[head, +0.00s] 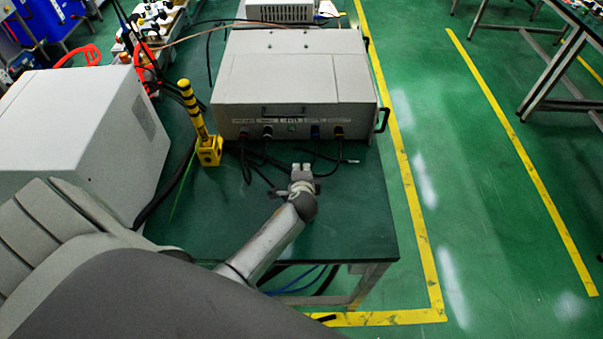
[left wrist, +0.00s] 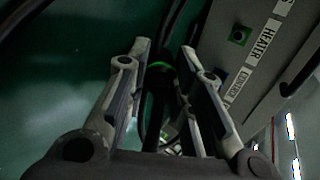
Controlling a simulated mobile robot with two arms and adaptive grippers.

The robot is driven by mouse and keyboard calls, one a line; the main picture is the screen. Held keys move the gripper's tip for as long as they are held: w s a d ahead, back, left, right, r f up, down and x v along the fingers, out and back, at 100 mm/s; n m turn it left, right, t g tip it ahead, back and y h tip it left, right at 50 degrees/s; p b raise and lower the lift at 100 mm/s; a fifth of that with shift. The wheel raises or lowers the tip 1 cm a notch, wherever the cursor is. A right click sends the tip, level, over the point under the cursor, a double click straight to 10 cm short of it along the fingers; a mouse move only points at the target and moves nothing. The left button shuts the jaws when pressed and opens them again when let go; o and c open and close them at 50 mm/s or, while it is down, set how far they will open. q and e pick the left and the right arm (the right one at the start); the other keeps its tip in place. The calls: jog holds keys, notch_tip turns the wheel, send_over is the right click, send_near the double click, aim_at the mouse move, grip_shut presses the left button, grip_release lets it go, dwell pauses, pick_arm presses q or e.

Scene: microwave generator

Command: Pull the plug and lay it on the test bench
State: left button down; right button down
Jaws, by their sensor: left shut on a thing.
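My left gripper (head: 302,171) is over the green test bench (head: 362,215), in front of the grey generator box (head: 295,80). In the left wrist view its two fingers stand either side of a dark plug with a green ring (left wrist: 160,67), and it is shut on this plug. The plug cannot be made out in the head view. A green socket (head: 292,127) on the box front shows no cable in it; in the left wrist view a green socket (left wrist: 240,35) sits beside the HEATER label, apart from the held plug. My right gripper is not in view.
Black cables (head: 250,160) hang from the box front onto the bench near the gripper. A yellow-and-black striped post (head: 194,110) on a yellow base stands left of the box. A white cabinet (head: 85,130) is at the left. The bench's right front is clear.

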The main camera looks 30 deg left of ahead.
pick_arm(q)
jog(key=c, duration=1.2)
grip_release()
jog(key=shift+o, duration=0.2)
jog(key=shift+s+d, duration=0.1)
jog(key=v, duration=1.1)
jog(key=shift+s+d+r, duration=0.2)
jog(key=shift+r, duration=0.1)
